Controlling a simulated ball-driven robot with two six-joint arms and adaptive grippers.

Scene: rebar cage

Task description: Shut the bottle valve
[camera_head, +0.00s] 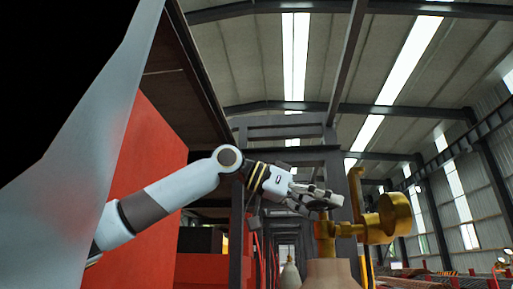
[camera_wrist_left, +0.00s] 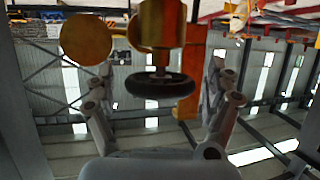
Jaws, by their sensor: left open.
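The bottle (camera_head: 331,274) is a beige cylinder at the bottom of the head view, with only its top showing. Its brass valve (camera_head: 325,238) stands on it, with a round brass fitting (camera_head: 393,213) at the right. My left gripper (camera_head: 322,197) is at the top of the valve, its fingers around the dark handwheel. In the left wrist view, the black handwheel (camera_wrist_left: 160,86) lies between the two spread fingers, with gaps at both sides. The gripper is open there. My right gripper is not in view.
A yellow upright piece (camera_head: 357,195) stands close behind the valve. Another pale bottle (camera_head: 290,273) is to the left of the near one. A red panel (camera_head: 150,150) and dark steel frames are behind my left arm. Open hall space is above.

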